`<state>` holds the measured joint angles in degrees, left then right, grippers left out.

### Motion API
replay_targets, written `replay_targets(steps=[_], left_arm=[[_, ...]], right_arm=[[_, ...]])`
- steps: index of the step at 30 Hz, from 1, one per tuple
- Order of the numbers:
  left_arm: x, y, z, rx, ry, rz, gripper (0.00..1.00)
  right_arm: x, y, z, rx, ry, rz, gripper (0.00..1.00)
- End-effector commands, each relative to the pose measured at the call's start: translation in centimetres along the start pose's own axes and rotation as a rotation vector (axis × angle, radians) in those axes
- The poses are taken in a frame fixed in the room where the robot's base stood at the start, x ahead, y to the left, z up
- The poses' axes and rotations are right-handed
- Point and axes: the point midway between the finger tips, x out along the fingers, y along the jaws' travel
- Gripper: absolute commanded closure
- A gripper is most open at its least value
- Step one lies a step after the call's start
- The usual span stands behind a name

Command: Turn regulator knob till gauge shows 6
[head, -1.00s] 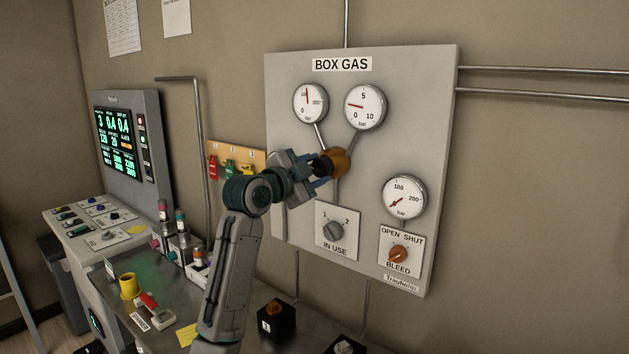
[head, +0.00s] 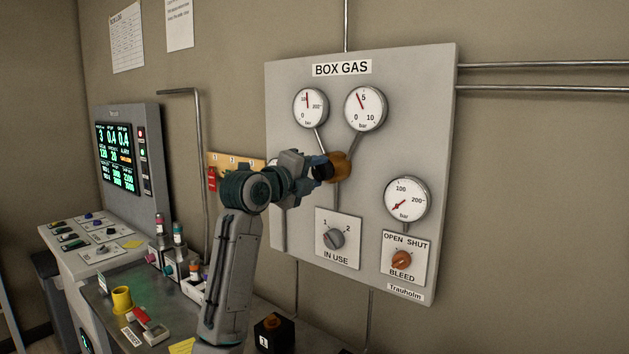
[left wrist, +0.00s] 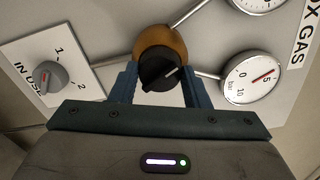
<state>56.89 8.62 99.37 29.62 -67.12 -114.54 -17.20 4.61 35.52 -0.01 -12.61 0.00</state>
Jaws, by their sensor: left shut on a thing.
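The black regulator knob (left wrist: 160,72) sits on a brass-coloured regulator body (head: 342,166) on the BOX GAS panel. My left gripper (head: 318,167) is at the knob; in the left wrist view its two blue fingers (left wrist: 160,86) are on either side of the knob, shut on it. The knob's white mark points up and right in that view. The 0–10 bar gauge (head: 365,109) has its red needle a little short of 5, at about 4; it also shows in the left wrist view (left wrist: 251,79). My right gripper is not in view.
A 0–200 bar gauge (head: 311,108) is left of the 0–10 one. Below are the IN USE selector (head: 334,238) and the BLEED knob (head: 401,260), with another gauge (head: 407,199) above it. A bench with a yellow cup (head: 122,299) stands at lower left.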

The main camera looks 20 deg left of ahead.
Motion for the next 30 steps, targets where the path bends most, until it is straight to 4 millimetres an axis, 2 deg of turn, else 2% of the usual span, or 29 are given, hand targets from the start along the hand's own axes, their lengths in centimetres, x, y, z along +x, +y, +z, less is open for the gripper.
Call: replay_targets(steps=[18,30], left_arm=[[0.1,0.4,-0.1,0.579,0.003,0.003,0.81],[0.1,0.3,-0.1,0.856,0.005,0.004,0.81]], right_arm=[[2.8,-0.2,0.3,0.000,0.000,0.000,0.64],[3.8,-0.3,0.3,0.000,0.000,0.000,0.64]])
